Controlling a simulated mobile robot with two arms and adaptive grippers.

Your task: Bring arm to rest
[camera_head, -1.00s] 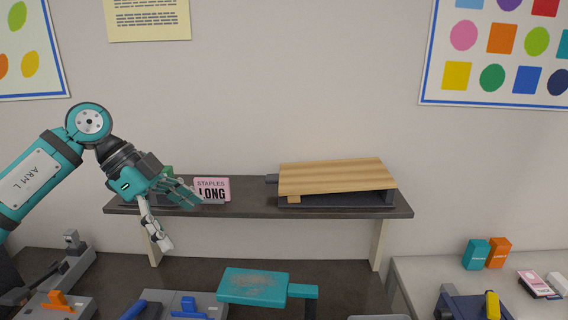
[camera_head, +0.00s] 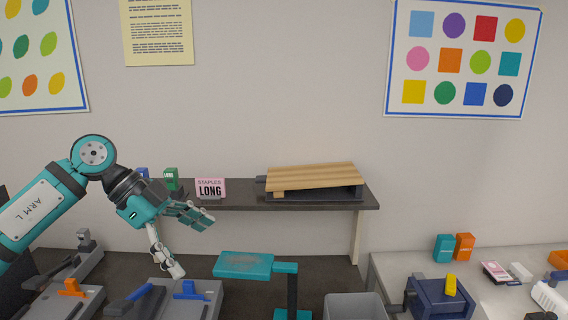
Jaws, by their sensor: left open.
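My left arm (camera_head: 45,205) comes in from the left in the head view. Its gripper (camera_head: 190,243) is open and empty, with one finger pointing right and the other pointing down. It appears in front of the dark shelf's left part, below the pink and white "STAPLES LONG" sign (camera_head: 210,188). The arm hides the shelf's left end. My right gripper is not in view.
A green box (camera_head: 171,179) and a wood-topped device (camera_head: 312,179) stand on the shelf (camera_head: 300,203). Below are a teal stand (camera_head: 243,265), a grey bin (camera_head: 354,307) and several grey devices at left. A table with a blue device (camera_head: 440,298) is at right.

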